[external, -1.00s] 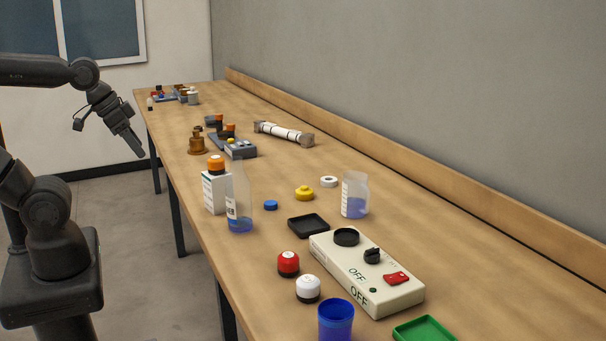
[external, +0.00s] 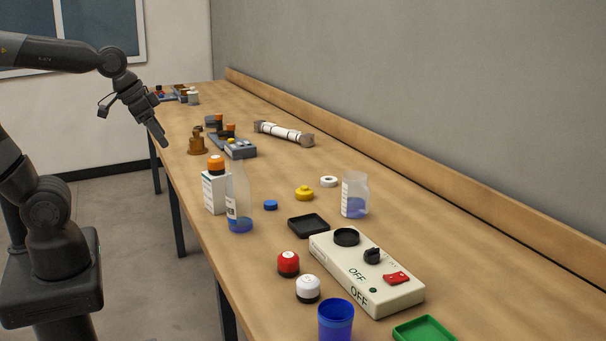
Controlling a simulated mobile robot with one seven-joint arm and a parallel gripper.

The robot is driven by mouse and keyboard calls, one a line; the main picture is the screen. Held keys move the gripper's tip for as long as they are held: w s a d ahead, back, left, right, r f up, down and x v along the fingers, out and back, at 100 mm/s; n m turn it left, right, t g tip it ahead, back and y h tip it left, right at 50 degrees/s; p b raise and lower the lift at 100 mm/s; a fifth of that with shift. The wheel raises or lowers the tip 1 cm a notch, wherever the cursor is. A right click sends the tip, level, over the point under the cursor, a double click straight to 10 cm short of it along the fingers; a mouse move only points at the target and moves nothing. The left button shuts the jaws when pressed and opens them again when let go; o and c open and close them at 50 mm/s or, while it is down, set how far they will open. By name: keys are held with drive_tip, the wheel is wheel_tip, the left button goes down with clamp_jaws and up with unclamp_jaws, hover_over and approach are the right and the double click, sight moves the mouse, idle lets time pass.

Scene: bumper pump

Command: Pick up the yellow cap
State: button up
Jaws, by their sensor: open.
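The yellow cap (external: 304,193) lies on the wooden bench, near its middle, between a small blue cap (external: 270,205) and a white ring-shaped cap (external: 328,181). My gripper (external: 163,141) points downward at the bench's left edge, up and to the left of the yellow cap and well apart from it. It is open and holds nothing that I can see. The fingers are small and dark here, so the gap between them is hard to make out.
A black tray (external: 308,225) and a white device (external: 367,272) lie nearer the camera. The bench behind the cap is fairly clear.

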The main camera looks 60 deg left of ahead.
drive_tip(key=w+m, duration=0.1)
drive_tip(key=w, duration=1.1)
drive_tip(key=m+g+h, duration=0.1)
drive_tip(key=m, duration=0.1)
approach(304, 186)
drive_tip(key=x, duration=0.5)
drive_tip(key=shift+s+d+f, duration=0.2)
drive_tip(key=shift+s, duration=0.15)
drive_tip(key=shift+w+x, duration=0.15)
drive_tip(key=shift+x, duration=1.15)
drive_tip(key=shift+w+x, duration=0.15)
drive_tip(key=shift+x, duration=1.1)
drive_tip(key=shift+r, duration=0.1)
drive_tip(key=shift+c, duration=0.2)
drive_tip(key=c, duration=1)
drive_tip(key=shift+r, duration=0.1)
